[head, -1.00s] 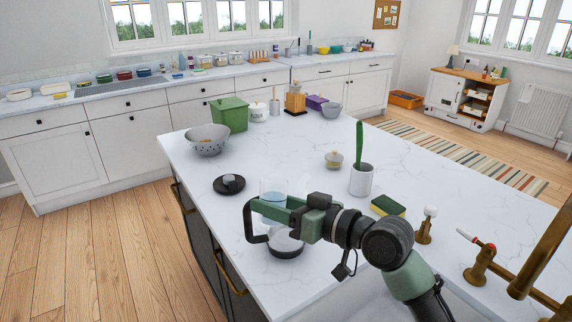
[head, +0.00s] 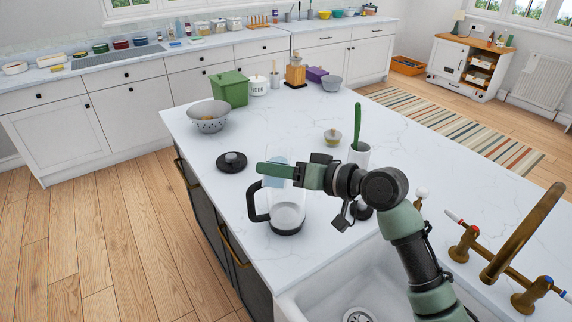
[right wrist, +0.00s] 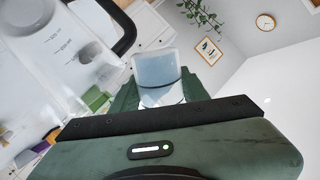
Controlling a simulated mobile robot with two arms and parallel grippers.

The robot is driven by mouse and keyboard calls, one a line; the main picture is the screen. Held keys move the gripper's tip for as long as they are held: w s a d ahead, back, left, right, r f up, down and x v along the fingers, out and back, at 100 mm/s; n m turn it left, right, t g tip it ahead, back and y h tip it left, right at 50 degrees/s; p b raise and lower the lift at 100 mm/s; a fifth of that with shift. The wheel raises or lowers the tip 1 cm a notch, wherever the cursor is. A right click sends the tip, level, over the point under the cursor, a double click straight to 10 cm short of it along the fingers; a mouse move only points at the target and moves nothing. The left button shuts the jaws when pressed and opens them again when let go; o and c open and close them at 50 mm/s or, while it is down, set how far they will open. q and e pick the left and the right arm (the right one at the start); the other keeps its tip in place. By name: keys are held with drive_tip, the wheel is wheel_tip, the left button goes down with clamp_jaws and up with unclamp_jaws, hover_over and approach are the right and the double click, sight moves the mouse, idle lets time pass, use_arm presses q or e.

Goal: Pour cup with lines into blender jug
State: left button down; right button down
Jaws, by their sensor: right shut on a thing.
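The clear blender jug (head: 288,213), with a black handle and dark base, stands upright near the counter's left edge. My right gripper (head: 277,172) is shut on the clear cup with lines (head: 276,183), above the jug's top. In the right wrist view the cup (right wrist: 157,72) sits between the fingers, with pale blue contents and dark lines. The jug (right wrist: 65,40) shows at upper left there, with printed marks and its handle. The fingers cover part of the cup in the head view, so its exact tilt is hard to tell. My left gripper is not in view.
A round black lid (head: 231,162) lies behind the jug. A grey colander (head: 209,117) and a green bin (head: 229,88) stand farther back. A white holder (head: 358,154) with a green-handled tool is behind my arm. The sink (head: 330,296) and brass tap (head: 525,232) are in front.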

drive_tip(key=shift+s+r+p, duration=0.15)
drive_tip(key=shift+r+p, duration=0.15)
drive_tip(key=shift+w+m+p, duration=0.2)
drive_tip(key=shift+m+p, duration=0.2)
drive_tip(key=shift+p, duration=0.05)
drive_tip(key=shift+s+r+g+p, duration=0.1)
drive_tip(key=shift+r+g+p, duration=0.1)
drive_tip(key=shift+g+p, duration=0.15)
drive_tip(key=shift+f+m, duration=0.15)
drive_tip(key=shift+m, duration=0.15)
drive_tip(key=shift+s+p, duration=0.1)
drive_tip(key=shift+p, duration=0.25)
drive_tip(key=shift+w+f+m+g, duration=0.15)
drive_tip(key=shift+w+m+g, duration=0.05)
drive_tip(key=shift+m+g, duration=0.1)
drive_tip(key=shift+p, duration=0.3)
drive_tip(key=shift+s, duration=0.25)
drive_tip(key=shift+w+f+m+p, duration=0.2)
drive_tip(key=shift+w+m+p, duration=0.05)
drive_tip(key=shift+m+p, duration=0.05)
